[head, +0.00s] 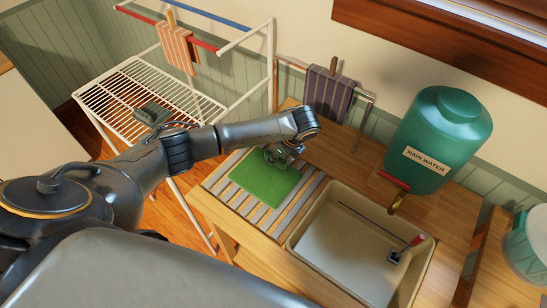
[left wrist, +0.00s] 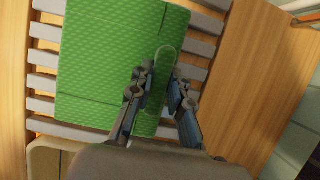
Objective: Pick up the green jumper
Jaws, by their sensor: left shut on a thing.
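The green jumper (head: 268,178) lies flat and folded on the slatted draining board left of the sink. It also fills the upper left of the left wrist view (left wrist: 105,60). My left gripper (head: 285,156) is over its back right edge, pointing down. In the left wrist view its two fingers (left wrist: 158,82) are shut on the edge of the jumper, which still lies on the slats. A thin pale loop shows at the fingertips. My right gripper is out of view.
A sink (head: 350,245) is right of the slats. A green rain-water barrel (head: 437,140) with a tap stands behind it. A striped towel (head: 327,95) hangs on a rail at the back. A white drying rack (head: 125,95) holds a striped cloth (head: 177,47) and a grey-green item (head: 152,113).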

